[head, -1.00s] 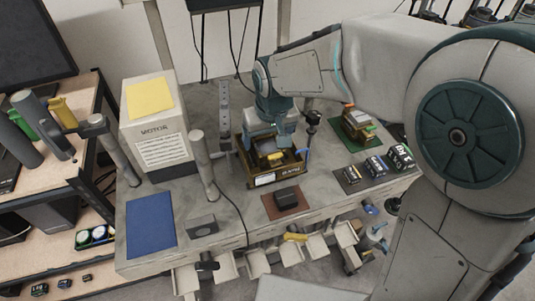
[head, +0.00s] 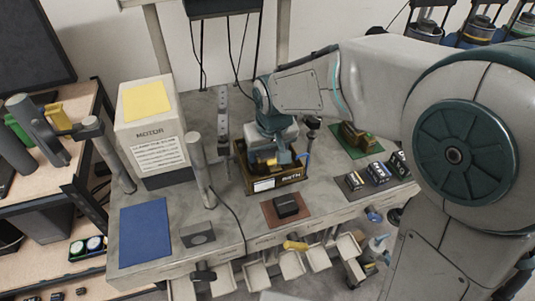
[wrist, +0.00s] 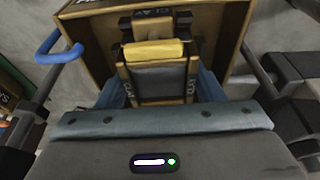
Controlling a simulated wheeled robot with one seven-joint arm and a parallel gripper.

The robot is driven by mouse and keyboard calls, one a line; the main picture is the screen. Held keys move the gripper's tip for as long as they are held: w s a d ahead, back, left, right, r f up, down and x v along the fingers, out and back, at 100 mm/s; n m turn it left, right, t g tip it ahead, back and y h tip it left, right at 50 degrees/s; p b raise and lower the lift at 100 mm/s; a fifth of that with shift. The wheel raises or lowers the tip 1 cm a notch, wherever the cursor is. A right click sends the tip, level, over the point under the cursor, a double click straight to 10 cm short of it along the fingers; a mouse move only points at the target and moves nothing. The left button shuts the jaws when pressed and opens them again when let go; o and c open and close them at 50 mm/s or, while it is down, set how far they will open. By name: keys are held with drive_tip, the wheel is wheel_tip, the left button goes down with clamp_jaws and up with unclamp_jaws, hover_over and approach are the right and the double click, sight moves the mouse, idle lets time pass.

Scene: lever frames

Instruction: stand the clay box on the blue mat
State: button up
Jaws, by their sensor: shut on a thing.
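The blue mat (head: 146,235) lies flat and empty at the left front of the grey bench. My gripper (head: 274,158) reaches down into an open brown crate (head: 290,182) near the bench's middle. In the wrist view my gripper (wrist: 158,92) has blue fingers on both sides of a small tan and black box (wrist: 158,82) with a yellow top part. Lettering that looks like "CLAY" shows on it, so I take it as the clay box. It is inside the crate (wrist: 90,28); its underside is hidden.
A grey block (head: 198,236) sits beside the mat. A dark block rests on a brown mat (head: 270,212). Several small boxes (head: 377,173) stand at right.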

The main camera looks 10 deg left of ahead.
sight(266, 152)
drive_tip(key=shift+s+d+f, duration=0.1)
drive_tip(key=shift+s+f, duration=0.1)
drive_tip(key=shift+f, duration=0.25)
drive_tip(key=shift+w+a+r+p, duration=0.2)
drive_tip(key=shift+r+p, duration=0.55)
drive_tip(key=shift+r, duration=0.05)
drive_tip(key=shift+w+r+p, duration=0.1)
drive_tip(key=shift+r+p, duration=1.9)
drive_tip(key=shift+r, duration=1.15)
